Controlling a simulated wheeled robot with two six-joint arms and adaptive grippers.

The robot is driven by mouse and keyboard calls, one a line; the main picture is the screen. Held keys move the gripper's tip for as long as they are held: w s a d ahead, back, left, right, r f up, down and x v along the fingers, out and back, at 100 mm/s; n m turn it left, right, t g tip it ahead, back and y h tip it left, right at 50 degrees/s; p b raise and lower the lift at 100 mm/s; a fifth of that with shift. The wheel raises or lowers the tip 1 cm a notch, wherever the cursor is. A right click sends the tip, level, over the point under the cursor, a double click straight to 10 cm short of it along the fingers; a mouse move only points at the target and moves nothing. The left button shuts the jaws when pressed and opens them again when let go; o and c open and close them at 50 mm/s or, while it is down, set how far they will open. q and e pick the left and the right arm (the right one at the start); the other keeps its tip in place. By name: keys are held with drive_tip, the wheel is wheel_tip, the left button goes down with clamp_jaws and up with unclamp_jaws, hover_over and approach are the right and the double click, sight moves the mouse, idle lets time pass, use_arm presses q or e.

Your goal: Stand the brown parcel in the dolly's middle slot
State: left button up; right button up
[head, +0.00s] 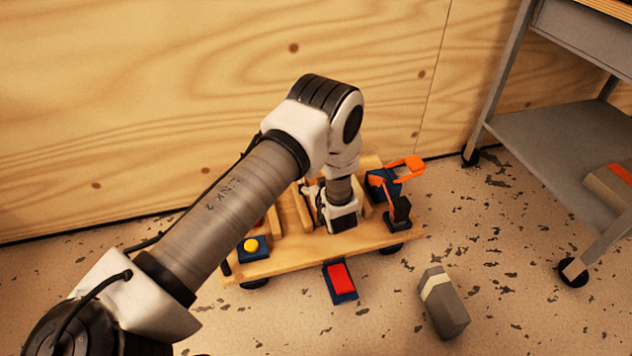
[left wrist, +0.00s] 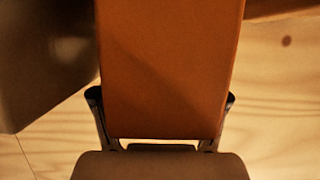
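The low wooden dolly (head: 290,262) stands on the floor by the plywood wall, with upright wooden dividers (head: 303,208) on its deck. My left gripper (head: 338,222) points down over the deck, among the dividers. In the left wrist view the brown parcel (left wrist: 170,60) fills the space between its fingers (left wrist: 162,108). Both fingers lie against the parcel's sides, so the gripper looks shut on it. In the head view the gripper and arm hide the parcel, and I cannot tell whether its foot touches the deck. My right gripper is not in view.
A blue block with a yellow button (head: 251,246) and orange-and-blue fittings (head: 385,183) sit at the deck's ends. A grey box with a pale band (head: 444,302) lies on the floor. A grey cart (head: 560,140) stands right.

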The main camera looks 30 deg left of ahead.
use_arm(q)
drive_tip(key=shift+r, duration=0.15)
drive_tip(key=p+v, duration=0.4)
drive_tip(key=v, duration=0.1)
drive_tip(key=shift+w+a+r, duration=0.1)
drive_tip(key=shift+w+r, duration=0.05)
drive_tip(key=shift+r, duration=0.1)
drive_tip(key=p+v, duration=0.4)
drive_tip(key=v, duration=0.3)
drive_tip(key=s+f+m+h, duration=0.1)
drive_tip(key=s+f, duration=0.1)
drive_tip(key=s, duration=0.1)
drive_tip(key=s+f+m+g+h, duration=0.1)
drive_tip(key=s+f, duration=0.1)
drive_tip(key=s, duration=0.1)
drive_tip(key=s+f+m+h, duration=0.2)
drive_tip(key=shift+s+f+g, duration=0.2)
drive_tip(key=shift+s+g, duration=0.2)
drive_tip(key=s+d+m+g+h, duration=0.2)
drive_tip(key=s+d+g+h, duration=0.1)
drive_tip(key=s, duration=0.8)
drive_tip(key=s+d+f+m+g+h, duration=0.1)
drive_tip(key=s+d+m+g+h, duration=0.2)
drive_tip(key=s, duration=0.7)
drive_tip(key=shift+s+f+g, duration=0.15)
drive_tip(key=shift+s+g, duration=0.25)
